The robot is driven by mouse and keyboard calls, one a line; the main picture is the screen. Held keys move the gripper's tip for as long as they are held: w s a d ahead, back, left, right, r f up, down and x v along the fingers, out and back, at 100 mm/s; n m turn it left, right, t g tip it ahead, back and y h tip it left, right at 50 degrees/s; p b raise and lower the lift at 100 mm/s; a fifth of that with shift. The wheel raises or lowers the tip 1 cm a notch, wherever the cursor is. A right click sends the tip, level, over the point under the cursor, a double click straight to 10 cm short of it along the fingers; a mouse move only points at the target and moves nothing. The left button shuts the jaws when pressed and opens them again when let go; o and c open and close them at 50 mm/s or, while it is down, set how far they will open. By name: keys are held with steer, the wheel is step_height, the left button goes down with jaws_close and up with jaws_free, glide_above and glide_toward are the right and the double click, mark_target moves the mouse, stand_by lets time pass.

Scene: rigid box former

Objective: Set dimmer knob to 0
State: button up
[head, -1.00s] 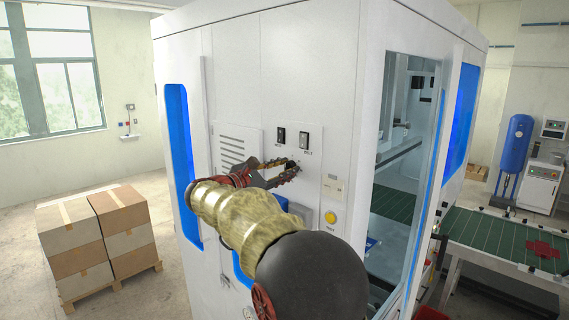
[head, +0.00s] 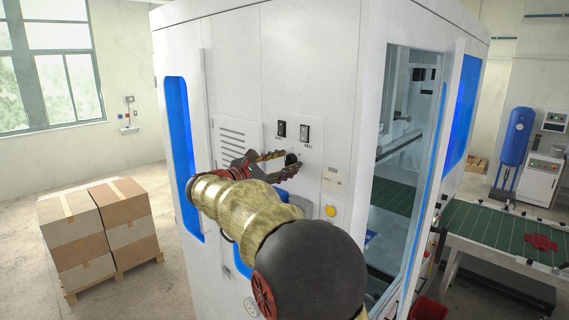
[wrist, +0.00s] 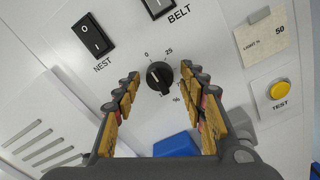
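The black dimmer knob (wrist: 159,76) is on the white machine panel, with a printed scale around it; 0 and 25 are readable above it, and other marks are partly hidden. A short white line shows on the knob's left part; its exact setting is hard to read. My gripper (wrist: 160,74) is open, with one finger on each side of the knob and a visible gap on both sides. In the head view, my gripper (head: 287,161) reaches the panel at the dark knob (head: 292,159).
The NEST switch (wrist: 93,35) and BELT switch (wrist: 158,6) are above the knob. A yellow TEST button (wrist: 279,90) and a label card (wrist: 263,40) are at the right. A blue part (wrist: 177,145) is below. Stacked boxes (head: 100,235) stand on the floor at left.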

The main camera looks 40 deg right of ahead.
steer(key=shift+o, duration=0.2)
steer(key=shift+a+r, duration=0.1)
steer(key=s+a, duration=0.1)
steer(key=a, duration=1.1)
steer(key=shift+d, duration=0.1)
